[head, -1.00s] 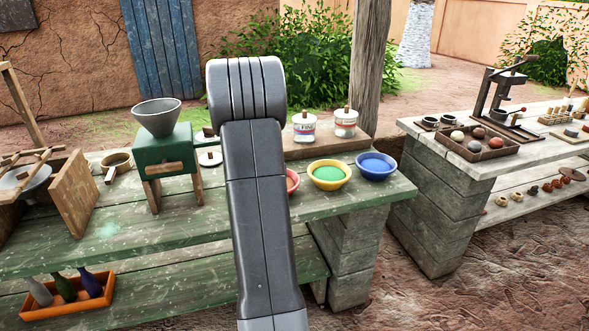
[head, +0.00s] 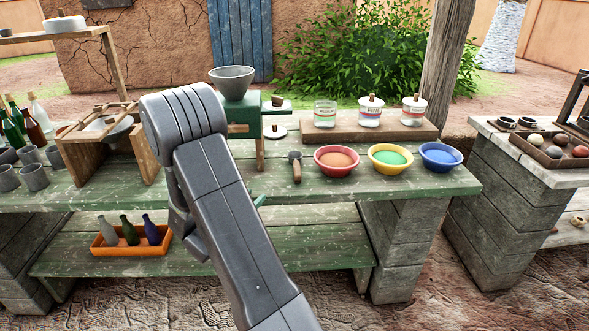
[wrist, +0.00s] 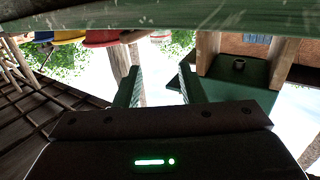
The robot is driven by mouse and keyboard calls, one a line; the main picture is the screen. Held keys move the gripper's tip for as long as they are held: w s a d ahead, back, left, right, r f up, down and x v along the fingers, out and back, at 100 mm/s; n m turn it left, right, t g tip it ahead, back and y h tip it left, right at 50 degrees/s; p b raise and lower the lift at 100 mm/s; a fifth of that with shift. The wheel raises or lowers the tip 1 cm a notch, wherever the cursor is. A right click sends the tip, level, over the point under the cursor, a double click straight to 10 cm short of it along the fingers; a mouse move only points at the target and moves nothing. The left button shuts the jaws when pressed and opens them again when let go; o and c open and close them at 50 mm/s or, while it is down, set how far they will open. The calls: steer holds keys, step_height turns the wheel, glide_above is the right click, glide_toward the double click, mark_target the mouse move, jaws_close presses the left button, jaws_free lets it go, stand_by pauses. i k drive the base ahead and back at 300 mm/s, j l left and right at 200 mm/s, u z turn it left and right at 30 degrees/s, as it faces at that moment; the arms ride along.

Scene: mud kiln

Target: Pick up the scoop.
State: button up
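The scoop (head: 296,166) lies on the green table in the head view, just left of the red bowl. It has a dark metal head and a wooden handle pointing toward the table's front edge. In the wrist view my gripper (wrist: 160,88) has its two green fingers apart with nothing between them. In the head view my arm hides most of the gripper; only a green tip shows near the table's front edge, left of and below the scoop.
Red (head: 336,161), yellow (head: 390,161) and blue (head: 440,158) bowls stand right of the scoop. A green grinder with a grey funnel (head: 232,82) is at its left. Labelled jars stand on a wooden riser (head: 350,133) behind. An orange tray (head: 130,239) with bottles sits on the lower shelf.

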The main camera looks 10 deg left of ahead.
mark_target(294, 157)
steer(key=i+l+u, duration=0.25)
steer(key=l, duration=0.25)
steer(key=i+l+u, duration=0.1)
steer(key=l+u, duration=0.2)
steer(key=l, duration=0.25)
steer(key=i+l+u, duration=0.1)
steer(key=l+u, duration=0.15)
steer(key=l, duration=0.3)
steer(key=l+u, duration=0.3)
steer(key=l, duration=0.3)
